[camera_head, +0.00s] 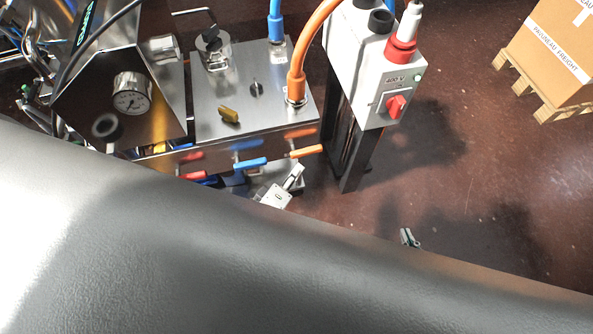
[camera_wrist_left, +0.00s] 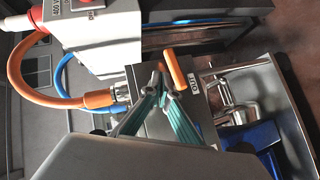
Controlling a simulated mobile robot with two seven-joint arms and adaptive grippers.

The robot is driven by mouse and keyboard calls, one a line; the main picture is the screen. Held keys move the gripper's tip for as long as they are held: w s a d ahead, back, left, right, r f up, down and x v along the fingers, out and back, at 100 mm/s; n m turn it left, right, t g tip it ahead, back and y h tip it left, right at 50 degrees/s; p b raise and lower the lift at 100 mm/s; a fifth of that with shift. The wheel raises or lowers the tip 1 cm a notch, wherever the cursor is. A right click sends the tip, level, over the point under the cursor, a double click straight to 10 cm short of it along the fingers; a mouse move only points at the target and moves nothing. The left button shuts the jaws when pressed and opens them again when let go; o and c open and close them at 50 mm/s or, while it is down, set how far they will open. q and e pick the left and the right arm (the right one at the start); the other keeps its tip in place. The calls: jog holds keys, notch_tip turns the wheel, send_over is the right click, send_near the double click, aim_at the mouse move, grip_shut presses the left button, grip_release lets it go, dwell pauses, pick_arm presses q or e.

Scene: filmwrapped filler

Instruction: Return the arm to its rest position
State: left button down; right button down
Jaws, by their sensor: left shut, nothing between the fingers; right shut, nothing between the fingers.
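My left gripper (camera_wrist_left: 160,84) is shut and empty in the left wrist view, with its teal fingers together. Its tips appear near the orange handle (camera_wrist_left: 174,68) of the steel cabinet; whether they touch it I cannot tell. In the head view a large grey link of my own arm covers the lower half and hides most of my arms. The orange handle also shows there (camera_head: 307,151). My right gripper (camera_head: 408,238) is a small shut pair of fingers above the floor, just past the link's edge, with nothing held.
The steel cabinet (camera_head: 225,95) with hoses and handles stands at the upper middle. Beside it is the 400-V box (camera_head: 360,65) on a dark post. A gauge (camera_head: 132,93) sits at left. A carton (camera_head: 555,50) rests on a pallet at upper right. Floor at right is clear.

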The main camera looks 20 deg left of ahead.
dwell(0.3)
pick_arm(q)
jog(key=s+a+m+g, duration=0.2)
jog(key=s+m, duration=0.3)
jog(key=m, duration=0.3)
jog(key=s+a+r+m+g, duration=0.1)
jog(key=s+a+m, duration=0.4)
jog(key=m, duration=0.3)
jog(key=shift+s+r+m+g, duration=0.2)
jog(key=shift+s+m+g, duration=0.1)
jog(key=shift+m+g, duration=0.1)
